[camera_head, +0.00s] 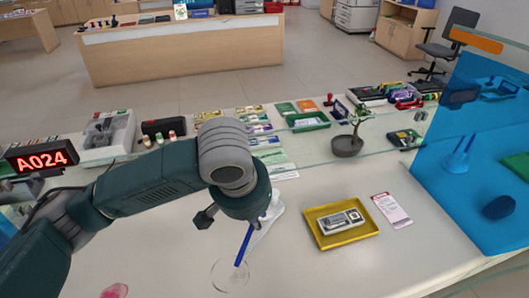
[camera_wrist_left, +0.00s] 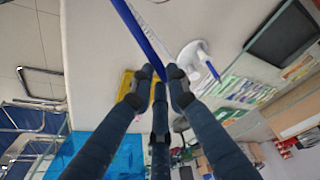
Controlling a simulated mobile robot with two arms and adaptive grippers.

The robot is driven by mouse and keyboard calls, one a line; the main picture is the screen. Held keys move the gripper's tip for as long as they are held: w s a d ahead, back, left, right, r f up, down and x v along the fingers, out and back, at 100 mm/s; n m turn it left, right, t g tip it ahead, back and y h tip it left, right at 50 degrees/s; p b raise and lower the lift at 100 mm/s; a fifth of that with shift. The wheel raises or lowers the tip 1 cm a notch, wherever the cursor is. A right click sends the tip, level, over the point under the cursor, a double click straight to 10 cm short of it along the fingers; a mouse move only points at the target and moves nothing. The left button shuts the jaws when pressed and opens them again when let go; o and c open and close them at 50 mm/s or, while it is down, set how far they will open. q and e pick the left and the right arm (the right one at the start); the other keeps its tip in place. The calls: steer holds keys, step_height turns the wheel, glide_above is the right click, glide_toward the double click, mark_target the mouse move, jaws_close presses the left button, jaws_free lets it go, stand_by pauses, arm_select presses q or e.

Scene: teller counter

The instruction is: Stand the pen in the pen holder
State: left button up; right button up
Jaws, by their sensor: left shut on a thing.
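My left gripper (camera_head: 252,218) is above the counter, shut on a blue pen (camera_head: 243,246). The pen slants down and to the left below the fingers in the head view. In the left wrist view, the pen (camera_wrist_left: 138,30) runs from between the fingers (camera_wrist_left: 160,82) to the top edge. A white round-based piece with a blue stick-like part, which looks like the pen holder (camera_wrist_left: 190,53), stands beside the pen in that view. In the head view a white piece (camera_head: 274,207) shows partly behind the gripper. My right gripper is not in view.
A yellow tray (camera_head: 312,241) with a banknote bundle lies right of the gripper, beside a pink-and-white slip (camera_head: 392,211). A potted plant (camera_head: 347,146) stands behind. A clear pane crosses the counter, and a blue panel (camera_head: 435,175) stands at right. The front counter is mostly bare.

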arm_select(q)
steer(key=w+d+r+m+t+h, duration=0.1)
steer(key=w+d+m+t+h, duration=0.2)
steer(key=w, duration=0.6)
steer(key=w+d+r+t+h, duration=0.2)
steer(key=w+d+t+h, duration=0.25)
steer(key=w, duration=0.55)
steer(key=w+a+f+t+b, duration=0.1)
steer(key=a+f+t+b, duration=0.1)
steer(key=f+b, duration=0.2)
steer(key=w+a+f+n+t+b, duration=0.1)
steer(key=a+f+t+b, duration=0.1)
steer(key=f, duration=0.8)
steer(key=t+b, duration=0.1)
steer(key=b, duration=0.1)
steer(key=shift+w+a+n+b, duration=0.15)
steer(key=shift+w+n+b, duration=0.05)
steer(key=shift+n+b, duration=0.1)
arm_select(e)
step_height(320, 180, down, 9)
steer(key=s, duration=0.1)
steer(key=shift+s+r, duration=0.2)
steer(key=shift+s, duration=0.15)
arm_select(q)
steer(key=shift+y, duration=0.25)
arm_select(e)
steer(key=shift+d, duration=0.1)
arm_select(q)
steer(key=o, duration=0.8)
